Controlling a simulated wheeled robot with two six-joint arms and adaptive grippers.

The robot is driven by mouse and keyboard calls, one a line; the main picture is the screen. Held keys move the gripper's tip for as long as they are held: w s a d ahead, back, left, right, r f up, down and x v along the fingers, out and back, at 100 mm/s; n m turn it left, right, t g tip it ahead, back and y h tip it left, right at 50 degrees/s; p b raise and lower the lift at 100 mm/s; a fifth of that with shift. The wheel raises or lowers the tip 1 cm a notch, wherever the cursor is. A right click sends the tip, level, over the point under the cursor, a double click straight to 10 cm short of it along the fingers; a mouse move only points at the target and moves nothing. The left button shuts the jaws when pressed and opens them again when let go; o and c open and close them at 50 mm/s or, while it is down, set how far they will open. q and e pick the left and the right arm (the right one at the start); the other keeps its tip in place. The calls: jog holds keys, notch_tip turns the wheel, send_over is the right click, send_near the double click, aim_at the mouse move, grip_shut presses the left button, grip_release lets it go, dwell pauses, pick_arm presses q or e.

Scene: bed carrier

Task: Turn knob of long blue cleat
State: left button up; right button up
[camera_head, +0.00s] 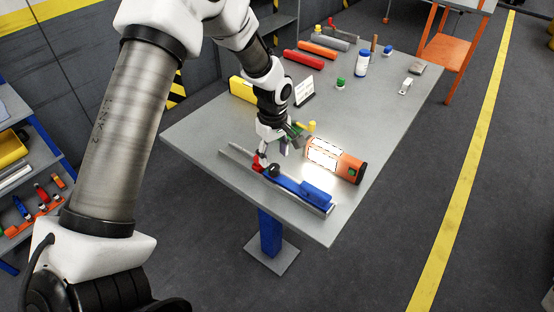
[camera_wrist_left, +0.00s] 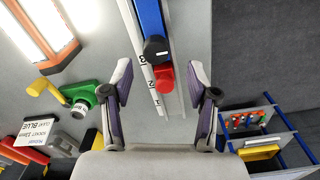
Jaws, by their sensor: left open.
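The long blue cleat (camera_head: 315,191) lies on the grey table near its front edge, along a grey rail with printed marks. In the left wrist view the blue bar (camera_wrist_left: 150,18) ends in a black round part (camera_wrist_left: 156,48) and a red part (camera_wrist_left: 165,77). I cannot tell for sure which of these is the knob. My left gripper (camera_head: 278,153) points down over this end. In the left wrist view its open fingers (camera_wrist_left: 158,78) stand on either side of the red part, apart from it, with nothing between them gripped. My right gripper is not in view.
A lit orange work lamp (camera_head: 350,168) lies close beside the cleat. A green tool with a yellow handle (camera_wrist_left: 82,94) and a small sign (camera_head: 304,92) are near the gripper. The table's right side is mostly clear.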

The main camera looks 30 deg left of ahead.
aim_at(275, 166)
pick_arm(q)
jog(key=f, duration=0.3)
jog(key=w+f, duration=0.1)
jog(key=f, duration=0.1)
jog(key=shift+a, duration=0.1)
jog(key=shift+f, duration=0.25)
jog(key=shift+s+r, duration=0.35)
jog(key=c, duration=0.5)
grip_shut()
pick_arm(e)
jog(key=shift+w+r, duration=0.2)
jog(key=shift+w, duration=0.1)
